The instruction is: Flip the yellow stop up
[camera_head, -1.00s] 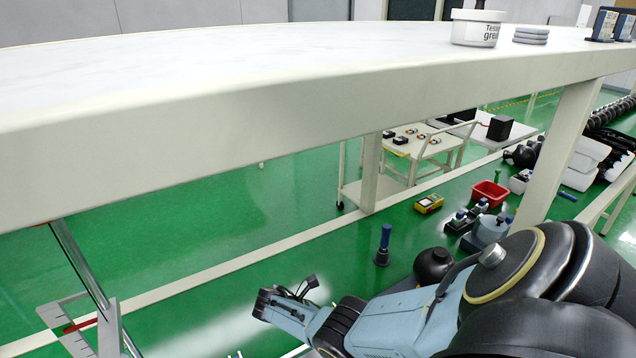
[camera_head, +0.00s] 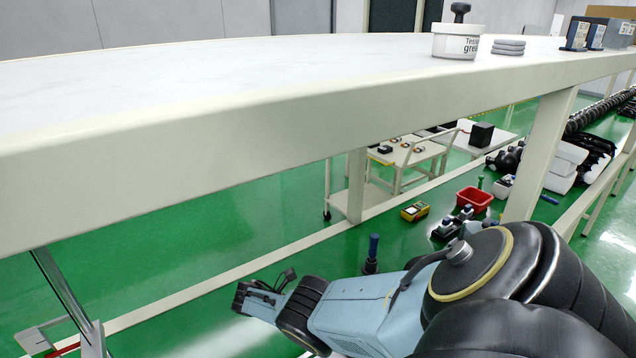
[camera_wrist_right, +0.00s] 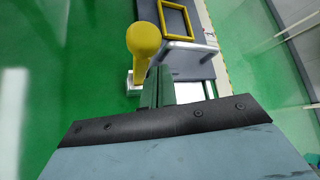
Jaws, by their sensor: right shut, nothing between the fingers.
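A yellow piece with a rounded head (camera_wrist_right: 143,38) stands out in the right wrist view, narrowing toward a small pale base. It looks like the yellow stop; its exact tilt is hard to tell. My right gripper (camera_wrist_right: 158,82) is shut and empty, its dark green fingertips just below and right of the yellow piece in the picture. I cannot tell whether they touch. In the head view my right arm reaches leftward below the bench edge, its far end (camera_head: 255,299) low in the picture. The yellow piece does not show there. My left gripper is not in view.
A yellow rectangular frame (camera_wrist_right: 176,19) and a metal bar (camera_wrist_right: 188,46) lie beside the yellow piece. A long white bench (camera_head: 250,110) crosses above my right arm, carrying a white tub (camera_head: 457,43). A trolley (camera_head: 408,155) and a red bin (camera_head: 473,199) stand beyond on green floor.

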